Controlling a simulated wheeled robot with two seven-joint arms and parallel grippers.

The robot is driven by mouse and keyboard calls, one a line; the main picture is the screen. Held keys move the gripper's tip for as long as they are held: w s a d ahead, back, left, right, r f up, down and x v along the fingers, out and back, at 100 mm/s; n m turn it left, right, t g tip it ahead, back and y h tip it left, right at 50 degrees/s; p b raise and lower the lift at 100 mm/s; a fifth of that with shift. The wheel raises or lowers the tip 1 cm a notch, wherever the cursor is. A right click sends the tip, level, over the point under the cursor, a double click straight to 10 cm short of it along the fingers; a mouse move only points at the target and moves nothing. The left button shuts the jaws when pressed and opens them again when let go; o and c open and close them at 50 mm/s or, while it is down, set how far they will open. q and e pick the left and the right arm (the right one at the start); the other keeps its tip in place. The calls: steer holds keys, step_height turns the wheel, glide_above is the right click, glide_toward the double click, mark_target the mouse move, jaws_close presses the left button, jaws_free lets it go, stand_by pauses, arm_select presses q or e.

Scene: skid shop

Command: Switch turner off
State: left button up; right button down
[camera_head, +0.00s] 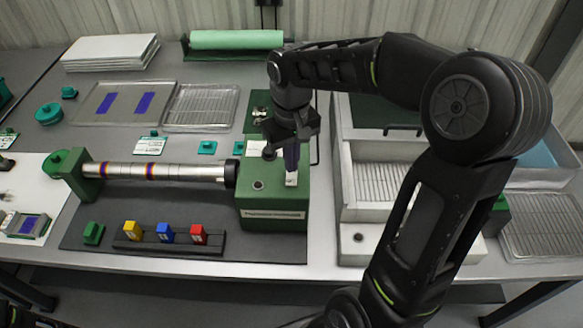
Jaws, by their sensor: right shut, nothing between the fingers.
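The turner is a green machine (270,217) near the middle of the table, with a striped silver roller (185,173) running left from its dark chuck to a green end support (80,180). A small white switch (291,179) sits on top of the green housing, and a round dark knob (258,185) is to its left. My right gripper (291,168) is shut and empty, pointing down just over the switch. I cannot tell whether it touches the switch, which it partly hides. My left gripper is not in view.
A dark rack (170,243) with yellow, blue and red blocks lies in front of the roller. A white and grey machine (360,215) stands right of the turner, close to my right arm. Metal trays (201,107) and a green roll (236,40) lie behind.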

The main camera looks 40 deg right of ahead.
steer(key=shift+r+p, duration=0.8)
steer(key=shift+r, duration=0.65)
